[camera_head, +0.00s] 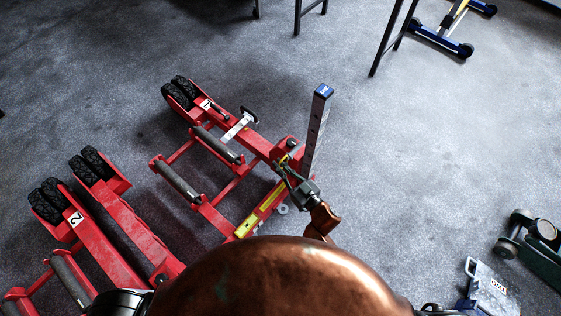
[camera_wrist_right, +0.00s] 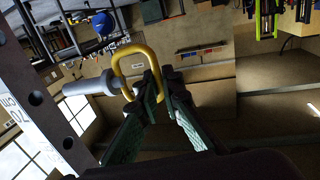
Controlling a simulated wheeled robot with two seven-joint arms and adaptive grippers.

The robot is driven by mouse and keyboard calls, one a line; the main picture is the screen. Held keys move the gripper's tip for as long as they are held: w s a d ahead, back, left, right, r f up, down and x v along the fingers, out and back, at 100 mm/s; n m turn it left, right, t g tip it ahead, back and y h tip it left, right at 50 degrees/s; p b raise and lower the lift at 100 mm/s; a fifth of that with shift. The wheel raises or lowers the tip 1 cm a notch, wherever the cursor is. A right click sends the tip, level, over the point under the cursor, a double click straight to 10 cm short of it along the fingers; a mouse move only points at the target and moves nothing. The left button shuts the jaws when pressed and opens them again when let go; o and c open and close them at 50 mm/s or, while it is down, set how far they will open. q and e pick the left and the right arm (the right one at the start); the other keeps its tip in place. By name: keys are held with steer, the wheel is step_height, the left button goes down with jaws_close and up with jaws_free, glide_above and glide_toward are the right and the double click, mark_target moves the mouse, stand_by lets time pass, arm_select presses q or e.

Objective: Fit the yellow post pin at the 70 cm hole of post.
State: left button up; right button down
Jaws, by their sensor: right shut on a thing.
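The post (camera_head: 316,130) stands upright on the red jack, with a blue cap and a row of holes down its face. My right gripper (camera_head: 290,168) is beside the post, low down. In the right wrist view my right gripper (camera_wrist_right: 160,88) is shut on the yellow loop handle of the post pin (camera_wrist_right: 140,50). The pin's grey shaft points left towards the post, its tip apparently just short of it. My left gripper is not in view.
A red wheeled unit marked 1 (camera_head: 200,102) adjoins the post. Another marked 2 (camera_head: 75,219) lies at lower left. A blue-footed stand (camera_head: 440,42) is at upper right, and a dark green jack (camera_head: 540,235) at right. Floor right of the post is clear.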

mark_target(291, 156)
steer(key=shift+r, duration=0.2)
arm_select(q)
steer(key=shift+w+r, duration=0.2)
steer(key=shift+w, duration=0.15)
arm_select(e)
steer(key=shift+w+d, duration=1.85)
steer(key=shift+w, duration=0.3)
arm_select(q)
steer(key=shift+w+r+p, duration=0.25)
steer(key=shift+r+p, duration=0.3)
steer(key=shift+p, duration=0.25)
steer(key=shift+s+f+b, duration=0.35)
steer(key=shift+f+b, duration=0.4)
steer(key=shift+b, duration=0.05)
arm_select(e)
steer(key=w+d, duration=0.5)
steer(key=w, duration=0.2)
stand_by(2.4)
steer(key=c, duration=2)
jaws_free()
steer(key=shift+f, duration=0.1)
